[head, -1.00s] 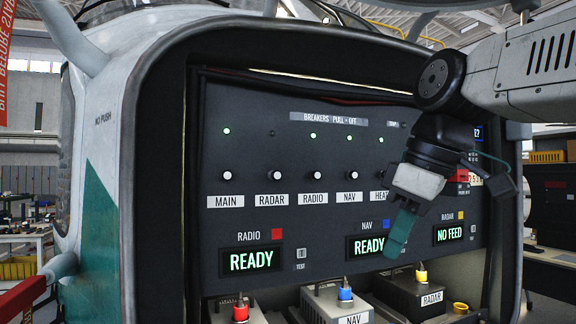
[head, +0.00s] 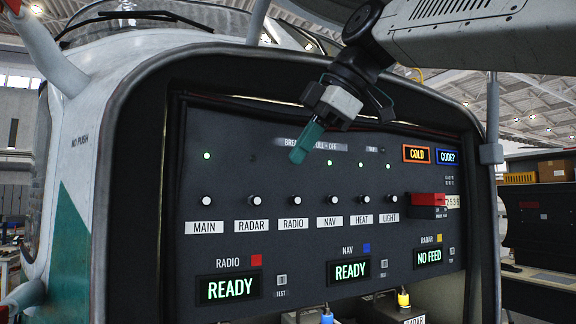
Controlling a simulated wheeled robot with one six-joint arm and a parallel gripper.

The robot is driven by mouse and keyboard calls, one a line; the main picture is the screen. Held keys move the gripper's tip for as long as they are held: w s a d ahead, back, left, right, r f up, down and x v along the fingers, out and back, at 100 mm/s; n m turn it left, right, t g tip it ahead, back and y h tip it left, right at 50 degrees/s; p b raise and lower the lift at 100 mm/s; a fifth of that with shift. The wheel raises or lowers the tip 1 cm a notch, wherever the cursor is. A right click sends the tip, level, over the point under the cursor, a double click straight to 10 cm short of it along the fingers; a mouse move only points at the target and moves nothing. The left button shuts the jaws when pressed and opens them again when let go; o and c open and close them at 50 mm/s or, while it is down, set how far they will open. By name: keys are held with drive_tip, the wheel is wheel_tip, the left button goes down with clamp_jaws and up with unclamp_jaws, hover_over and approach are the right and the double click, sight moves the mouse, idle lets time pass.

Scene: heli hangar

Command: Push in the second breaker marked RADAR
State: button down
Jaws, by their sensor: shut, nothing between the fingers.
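The RADAR breaker (head: 252,200) is a small white-tipped knob, second from the left in the breaker row on the dark panel (head: 215,130). Its label, RADAR (head: 251,226), is below it. The small lamp (head: 252,157) above it is dark. My gripper (head: 298,155) is shut and empty, with teal fingers pointing down and left. In the picture its tips are above the RADIO breaker (head: 296,199), up and right of the RADAR knob. It looks clear of the knobs. The lamp above RADIO is hidden behind the fingers.
The MAIN breaker (head: 207,201) is left of RADAR, with a lit green lamp. NAV (head: 329,199), HEAT (head: 361,199) and LIGHT (head: 390,199) are to the right. A red switch cover (head: 428,200) sits farther right. The RADAR display (head: 429,257) reads NO FEED. A thick frame (head: 150,200) surrounds the panel.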

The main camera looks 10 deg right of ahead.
sight(266, 190)
drive_tip(key=shift+w+a+f, duration=0.9)
drive_tip(key=shift+w+f, duration=0.25)
drive_tip(key=shift+w+a+f, duration=0.9)
drive_tip(key=shift+w+f, duration=0.2)
drive_tip(key=shift+w, duration=0.1)
drive_tip(key=shift+w+a+f, duration=0.9)
drive_tip(key=shift+w+f, duration=0.25)
